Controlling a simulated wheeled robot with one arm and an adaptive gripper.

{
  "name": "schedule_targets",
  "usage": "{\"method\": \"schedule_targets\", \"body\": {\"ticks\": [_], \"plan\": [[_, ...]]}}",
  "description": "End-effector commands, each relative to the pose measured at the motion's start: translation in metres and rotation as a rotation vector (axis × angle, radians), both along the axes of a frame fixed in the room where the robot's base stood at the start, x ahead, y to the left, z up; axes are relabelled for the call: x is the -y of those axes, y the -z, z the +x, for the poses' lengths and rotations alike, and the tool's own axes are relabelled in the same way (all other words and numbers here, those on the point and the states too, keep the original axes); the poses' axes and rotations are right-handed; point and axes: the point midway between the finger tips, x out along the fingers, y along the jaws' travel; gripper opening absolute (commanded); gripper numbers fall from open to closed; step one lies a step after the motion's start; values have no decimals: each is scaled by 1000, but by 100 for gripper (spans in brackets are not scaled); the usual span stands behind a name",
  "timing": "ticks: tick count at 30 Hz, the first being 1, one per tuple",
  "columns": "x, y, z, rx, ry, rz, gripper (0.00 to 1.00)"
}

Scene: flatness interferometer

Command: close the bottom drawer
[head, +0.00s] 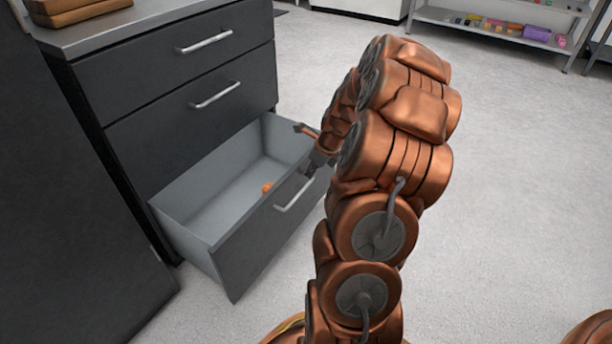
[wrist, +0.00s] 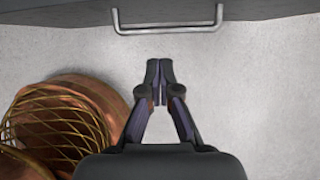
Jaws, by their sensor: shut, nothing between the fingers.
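The bottom drawer (head: 265,230) of a dark cabinet stands pulled well out, with its grey inside showing. A small orange object (head: 266,188) lies in it near the front panel. The drawer's silver bar handle (head: 296,193) is on the front panel; it also crosses the top of the wrist view (wrist: 168,28). My gripper (wrist: 159,65) is shut and empty, its fingertips pointing at the handle and short of it in the picture. In the head view my arm hides most of the gripper, near the right end of the drawer front.
The upper two drawers (head: 165,60) of the cabinet are shut. A wooden item (head: 75,10) lies on the countertop (head: 130,22). A shelf (head: 495,28) with small coloured items stands far at the back right. The pale floor (head: 520,190) to the right is clear.

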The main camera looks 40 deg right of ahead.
Motion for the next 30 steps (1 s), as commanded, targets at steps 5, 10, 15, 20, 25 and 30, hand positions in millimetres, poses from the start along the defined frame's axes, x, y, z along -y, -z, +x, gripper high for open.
{"method": "schedule_targets", "body": {"ticks": [5, 10, 15, 20, 25, 30], "plan": [[-4, 34, 12, -1, -3, 3, 0], [-6, 62, 23, -1, -4, 1, 0], [-9, 80, 38, 3, -4, -2, 0], [-13, 78, 56, 3, -5, -4, 0], [-16, 77, 66, 0, -4, -1, 0], [-16, 76, 69, 0, -4, -1, 0]]}}
